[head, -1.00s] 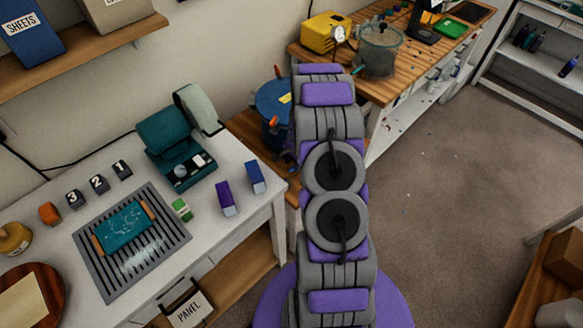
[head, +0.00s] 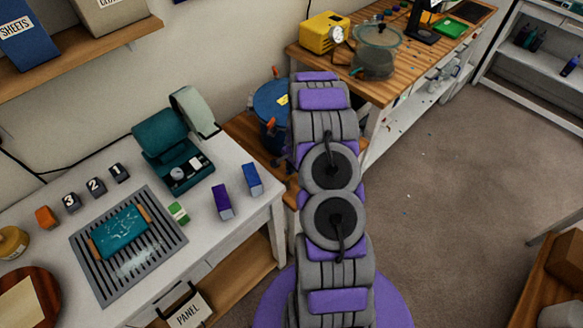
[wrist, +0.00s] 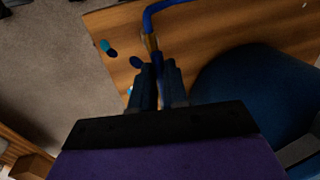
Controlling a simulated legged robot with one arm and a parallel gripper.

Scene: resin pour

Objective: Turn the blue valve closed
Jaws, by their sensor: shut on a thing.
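In the wrist view my gripper (wrist: 158,80) has its two dark fingers close together on a narrow blue piece (wrist: 158,65), which I take to be the blue valve's handle. A brass fitting (wrist: 150,42) sits just beyond the fingertips, with a blue hose (wrist: 152,15) curving up from it to the right. How far the valve is turned cannot be told. In the head view my arm hides the gripper and the valve. A blue tank (head: 273,102) stands left of my arm; a large dark blue round body (wrist: 250,90) fills the right of the wrist view.
A wooden workbench (head: 395,72) holds a yellow machine (head: 323,32) and a clear-lidded pot (head: 376,50). A white table (head: 225,165) with a teal lidded device (head: 172,150) stands at left. Small blue and teal pieces (wrist: 107,48) lie near the fingers. The floor at right is open.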

